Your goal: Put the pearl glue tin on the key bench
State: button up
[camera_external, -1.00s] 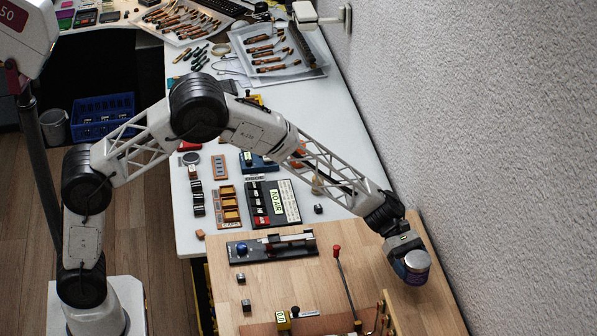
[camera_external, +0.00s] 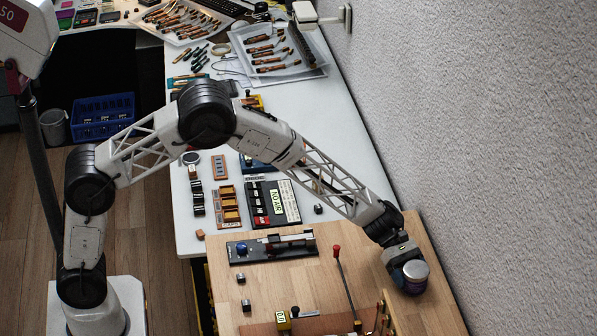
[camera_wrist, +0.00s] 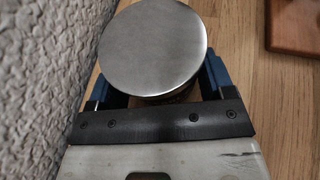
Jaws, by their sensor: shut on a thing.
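The glue tin (camera_external: 411,278) is a short round tin with a silvery, pearl-like lid and a dark purple body. In the wrist view its round metal lid (camera_wrist: 153,47) fills the upper middle. My gripper (camera_external: 405,263) is shut on the tin, with a blue finger on each side of it in the wrist view (camera_wrist: 160,82). The tin is upright, low over the right part of the wooden bench top (camera_external: 350,245), close to the wall. I cannot tell whether its underside touches the wood.
The textured wall (camera_wrist: 40,80) runs close along the gripper's left side in the wrist view. A red-knobbed lever (camera_external: 337,252) and a black fixture (camera_external: 272,248) stand left of the tin. A brown wooden piece (camera_wrist: 294,28) lies at the wrist view's upper right.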

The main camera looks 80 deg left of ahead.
jog(key=o, duration=1)
jog(key=shift+f, duration=0.1)
jog(key=v, duration=1.2)
